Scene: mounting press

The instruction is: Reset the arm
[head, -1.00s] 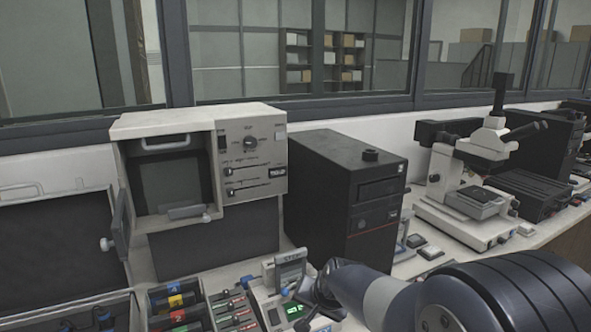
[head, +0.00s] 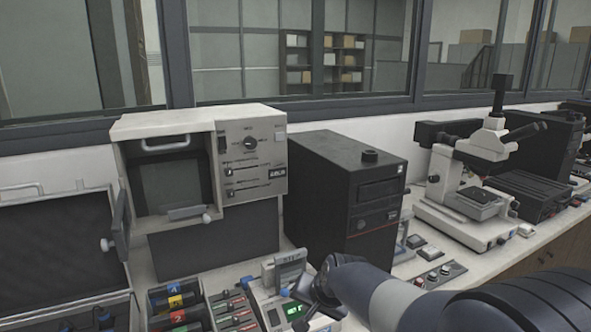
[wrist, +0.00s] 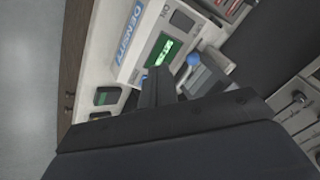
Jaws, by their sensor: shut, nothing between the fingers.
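My gripper (head: 316,290) is at the bottom centre of the head view, beside and partly over a small white device (head: 273,308) with a lit green display. In the wrist view my gripper's dark fingers (wrist: 160,88) are together and hold nothing. There they point toward the white device (wrist: 128,45), which carries the word "DENSITY" and a green display (wrist: 165,50). A blue ball-shaped knob (wrist: 193,59) shows just right of the fingertips. I cannot tell the exact gap between fingers and device. My arm covers the bench at the lower right of the head view.
A beige instrument (head: 140,123) with an open front stands at the left, with a black tower case (head: 330,180) beside it. A microscope (head: 485,150) stands at the right. Sorted tools in a tray (head: 205,300) and a small knobbed box (head: 440,275) lie on the bench.

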